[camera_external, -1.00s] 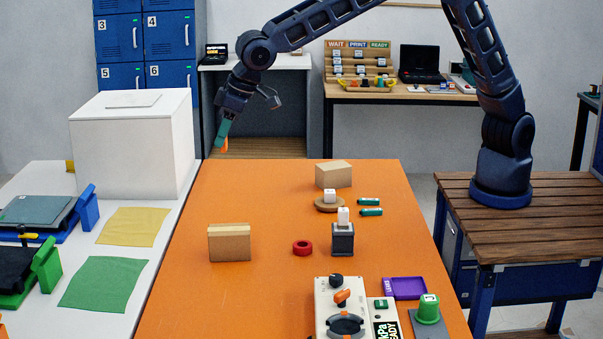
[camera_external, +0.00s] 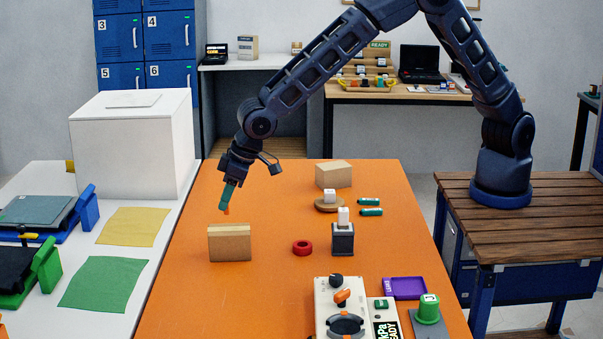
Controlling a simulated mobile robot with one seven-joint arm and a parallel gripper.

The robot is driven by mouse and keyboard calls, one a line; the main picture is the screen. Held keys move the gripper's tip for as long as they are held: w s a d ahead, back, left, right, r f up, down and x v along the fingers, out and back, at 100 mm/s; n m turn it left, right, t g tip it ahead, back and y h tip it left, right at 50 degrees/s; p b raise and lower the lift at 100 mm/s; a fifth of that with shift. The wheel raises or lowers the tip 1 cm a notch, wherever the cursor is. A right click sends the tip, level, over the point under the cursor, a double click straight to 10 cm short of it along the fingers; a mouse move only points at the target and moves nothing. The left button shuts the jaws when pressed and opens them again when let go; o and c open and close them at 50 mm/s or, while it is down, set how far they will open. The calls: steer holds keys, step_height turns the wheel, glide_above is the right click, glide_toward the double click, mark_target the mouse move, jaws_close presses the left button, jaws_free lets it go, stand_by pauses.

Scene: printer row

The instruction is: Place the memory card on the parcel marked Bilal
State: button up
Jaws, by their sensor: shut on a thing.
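My gripper (camera_external: 227,207), with teal fingers, points down above the back edge of a brown parcel (camera_external: 230,244) on the orange table. It is shut on a small orange piece (camera_external: 227,212) at its fingertips. The piece is too small to tell for certain whether it is the memory card. It appears a little above and behind the parcel, apart from it. A second brown parcel (camera_external: 333,174) stands further back on the right. No name is readable on either parcel, so I cannot tell which is marked Bilal.
Right of the near parcel are a red ring (camera_external: 302,247) and a dark block with a white top (camera_external: 343,238). A round stand (camera_external: 328,205) and teal cylinders (camera_external: 370,206) are further back. A beige machine (camera_external: 345,310) and purple tray (camera_external: 405,288) are in front.

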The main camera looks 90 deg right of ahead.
mark_target(227, 212)
steer(key=shift+f, duration=2.1)
steer(key=shift+f, duration=0.15)
steer(key=o, duration=0.9)
steer(key=shift+o, duration=0.2)
steer(key=v, duration=1.2)
steer(key=shift+r, duration=0.25)
